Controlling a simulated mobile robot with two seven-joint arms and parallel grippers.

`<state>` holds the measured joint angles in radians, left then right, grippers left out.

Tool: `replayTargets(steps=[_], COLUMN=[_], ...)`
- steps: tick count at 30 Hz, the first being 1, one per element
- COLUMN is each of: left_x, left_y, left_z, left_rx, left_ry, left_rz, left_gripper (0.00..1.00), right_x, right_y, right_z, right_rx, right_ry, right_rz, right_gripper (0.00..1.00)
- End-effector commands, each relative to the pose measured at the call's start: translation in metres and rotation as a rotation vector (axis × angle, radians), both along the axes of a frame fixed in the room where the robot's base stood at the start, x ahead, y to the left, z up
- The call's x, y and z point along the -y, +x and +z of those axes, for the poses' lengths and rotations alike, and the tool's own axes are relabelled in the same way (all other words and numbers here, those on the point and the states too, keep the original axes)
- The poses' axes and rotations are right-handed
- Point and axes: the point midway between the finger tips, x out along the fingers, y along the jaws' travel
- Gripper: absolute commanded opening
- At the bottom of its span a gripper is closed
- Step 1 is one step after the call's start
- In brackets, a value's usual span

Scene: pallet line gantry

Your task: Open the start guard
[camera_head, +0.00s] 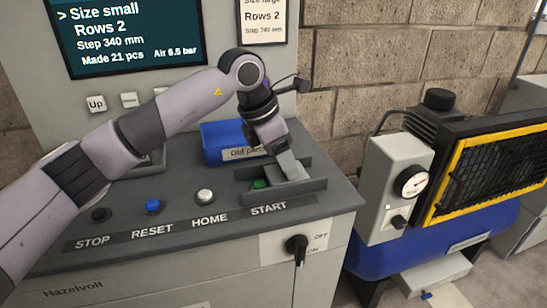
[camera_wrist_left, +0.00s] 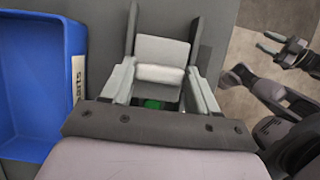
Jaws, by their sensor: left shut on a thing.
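The start guard (camera_head: 285,200) is a grey cover with dark side walls over the green START button (camera_head: 260,184), on the right of the console top. In the left wrist view its light grey flap (camera_wrist_left: 162,48) has a pale lip between the two fingers, and part of the green button (camera_wrist_left: 153,103) shows below. My left gripper (camera_head: 291,168) reaches down into the guard from above and is shut on the flap's lip. How far the flap is tilted is hard to tell. My right gripper (camera_wrist_left: 285,50) seems to show small at the right of the wrist view, away from the guard.
A blue bin (camera_head: 215,142) stands just behind and left of the guard. RESET (camera_head: 154,206), HOME (camera_head: 205,196) and STOP (camera_head: 101,215) buttons line the console's front. A black rotary switch (camera_head: 297,245) is on the front face. A blue compressor (camera_head: 400,240) stands at right.

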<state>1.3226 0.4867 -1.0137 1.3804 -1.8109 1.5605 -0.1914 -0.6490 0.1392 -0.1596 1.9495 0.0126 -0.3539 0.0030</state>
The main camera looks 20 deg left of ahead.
Motion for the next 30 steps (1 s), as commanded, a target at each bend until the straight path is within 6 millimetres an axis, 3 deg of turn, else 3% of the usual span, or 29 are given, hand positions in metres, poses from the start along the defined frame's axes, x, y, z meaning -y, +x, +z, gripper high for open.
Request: replayTargets(steps=[16, 17, 18, 19, 30], left_x=[0.0083, 0.0083, 0.0083, 0.0082, 0.0058], left_y=[0.0055, 0.0055, 0.0055, 0.0054, 0.0045], left_z=[0.0015, 0.0016, 0.0015, 0.0015, 0.0065], left_rx=[0.001, 0.001, 0.001, 0.001, 0.002], left_ry=[-0.001, -0.001, -0.001, -0.001, 0.0], left_rz=[-0.001, -0.001, -0.001, -0.001, 0.001], left_gripper=[0.05, 0.66, 0.79, 0.85, 0.85], right_x=[0.0002, 0.0002, 0.0002, 0.0002, 0.0002], right_y=[0.0003, 0.0003, 0.0003, 0.0003, 0.0001], right_z=[0.001, 0.001, 0.001, 0.001, -0.0002], right_rx=[0.001, 0.001, 0.001, 0.001, 0.0], right_ry=[0.0, 0.0, 0.0, 0.0, 0.0], right_rz=[-0.001, -0.001, -0.001, -0.001, 0.0], right_gripper=[0.43, 0.43, 0.43, 0.43, 0.43])
